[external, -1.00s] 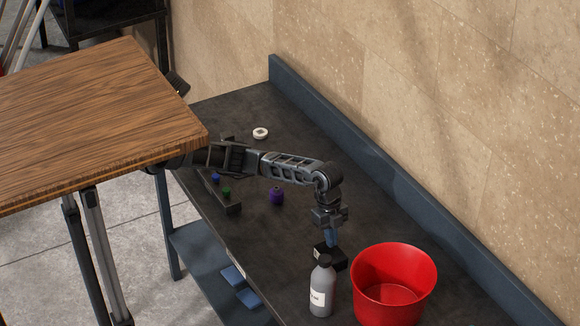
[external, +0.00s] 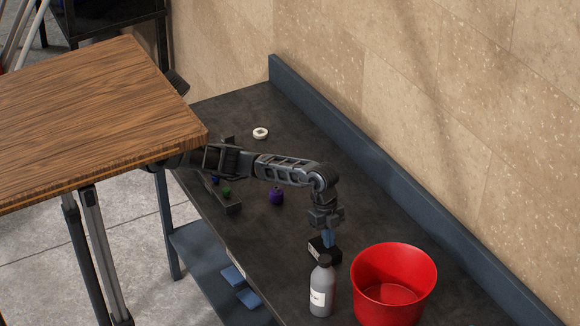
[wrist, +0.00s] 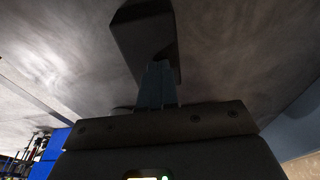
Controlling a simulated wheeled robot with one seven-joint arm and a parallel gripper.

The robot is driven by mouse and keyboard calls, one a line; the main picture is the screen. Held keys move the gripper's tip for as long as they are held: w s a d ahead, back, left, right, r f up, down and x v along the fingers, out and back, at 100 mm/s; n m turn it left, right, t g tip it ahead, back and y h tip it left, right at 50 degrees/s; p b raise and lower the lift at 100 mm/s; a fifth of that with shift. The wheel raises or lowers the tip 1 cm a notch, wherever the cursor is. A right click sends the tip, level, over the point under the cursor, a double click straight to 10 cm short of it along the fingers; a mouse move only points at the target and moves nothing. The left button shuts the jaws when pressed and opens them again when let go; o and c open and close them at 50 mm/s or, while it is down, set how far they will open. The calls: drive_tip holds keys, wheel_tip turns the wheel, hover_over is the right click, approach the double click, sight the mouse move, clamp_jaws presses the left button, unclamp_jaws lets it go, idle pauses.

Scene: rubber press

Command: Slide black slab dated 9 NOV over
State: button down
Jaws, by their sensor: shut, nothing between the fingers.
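The black slab (external: 317,249) lies on the dark bench top, just behind the grey bottle in the external view. A small pale label shows on its left side, too small to read. My gripper (external: 328,242) points down at the slab, with its blue fingers shut and nothing between them. In the wrist view the slab (wrist: 146,38) is a dark block beyond the fingertips (wrist: 158,66), which overlap it. I cannot tell whether the fingertips press on its top or against its side.
A grey bottle (external: 321,290) stands close in front of the slab. A red bucket (external: 395,262) stands to its right. A purple piece (external: 277,197) and a white ring (external: 261,133) lie farther back. The bench (external: 370,215) is clear toward the blue back edge (external: 400,186).

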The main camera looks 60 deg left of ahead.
drive_tip(key=a, duration=0.5)
drive_tip(key=a+f+b, duration=0.1)
drive_tip(key=a, duration=0.5)
drive_tip(key=a+b, duration=0.1)
drive_tip(key=a, duration=0.4)
drive_tip(key=shift+a+f, duration=0.15)
drive_tip(key=shift+a, duration=0.65)
drive_tip(key=shift+w+a+r+p, duration=0.1)
drive_tip(key=shift+a+r+p, duration=0.1)
drive_tip(key=shift+r+p, duration=0.55)
drive_tip(key=shift+d+r, duration=0.1)
